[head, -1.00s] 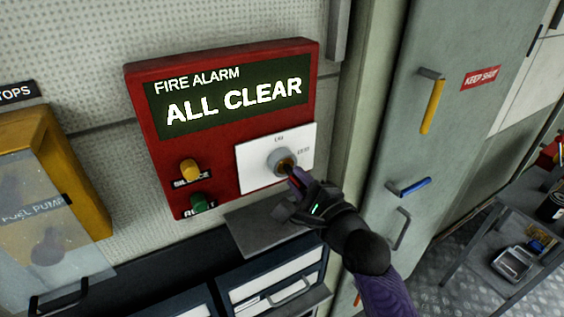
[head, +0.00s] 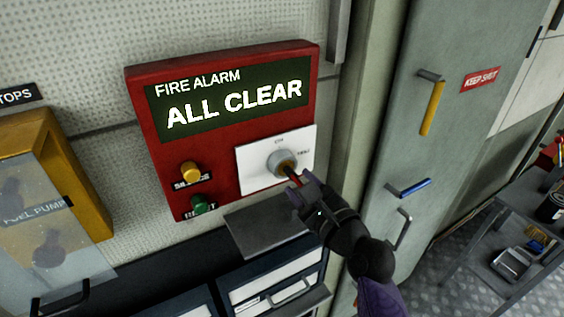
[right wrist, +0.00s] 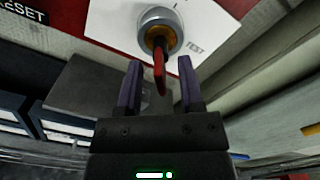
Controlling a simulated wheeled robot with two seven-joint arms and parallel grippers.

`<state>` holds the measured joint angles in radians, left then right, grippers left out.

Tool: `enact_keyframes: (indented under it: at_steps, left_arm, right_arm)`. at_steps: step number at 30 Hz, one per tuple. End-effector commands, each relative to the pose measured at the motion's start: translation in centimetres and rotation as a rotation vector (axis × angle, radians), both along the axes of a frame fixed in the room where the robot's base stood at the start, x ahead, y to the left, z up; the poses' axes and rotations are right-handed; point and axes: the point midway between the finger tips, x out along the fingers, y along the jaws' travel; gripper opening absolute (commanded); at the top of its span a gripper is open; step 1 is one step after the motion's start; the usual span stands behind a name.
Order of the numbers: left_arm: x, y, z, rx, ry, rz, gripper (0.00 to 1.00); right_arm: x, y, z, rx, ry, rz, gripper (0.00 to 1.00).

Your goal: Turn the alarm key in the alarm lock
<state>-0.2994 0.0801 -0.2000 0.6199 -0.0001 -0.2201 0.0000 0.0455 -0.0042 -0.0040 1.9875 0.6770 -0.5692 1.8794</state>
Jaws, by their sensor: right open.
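The red fire alarm panel (head: 222,160) is on the wall and its screen reads ALL CLEAR. The alarm lock (head: 280,160) is a grey barrel on a white plate at the panel's lower right; it also shows in the right wrist view (right wrist: 157,22). The red alarm key (right wrist: 159,65) sits in the lock, its handle sticking out towards me. My right gripper (right wrist: 159,88) is open, its two purple fingers apart on either side of the key's handle end, with gaps on both sides. In the head view the right gripper (head: 303,188) is just below and right of the lock. My left gripper is not in view.
A yellow button (head: 190,171) and a green button (head: 199,204) are on the panel's left. A grey shelf (head: 262,232) juts out below the lock. A yellow fuel pump box (head: 82,165) is at the left. A grey door (head: 440,140) with handles stands at the right.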

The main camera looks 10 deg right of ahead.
Motion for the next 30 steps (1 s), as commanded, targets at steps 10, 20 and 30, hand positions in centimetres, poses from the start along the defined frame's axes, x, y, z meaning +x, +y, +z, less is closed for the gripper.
enact_keyframes:
  at_steps: [10,20,30]
  left_arm:
    - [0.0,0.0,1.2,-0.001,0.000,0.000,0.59]
    - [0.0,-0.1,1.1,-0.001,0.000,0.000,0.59]
    - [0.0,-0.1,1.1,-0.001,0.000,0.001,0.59]
  right_arm:
    - [-2.4,-0.9,0.1,-0.001,0.000,0.000,0.48]
    - [-2.4,-0.9,0.1,-0.436,-0.157,0.004,0.48]
    - [-2.4,-0.8,0.1,-2.233,-0.818,0.004,0.48]
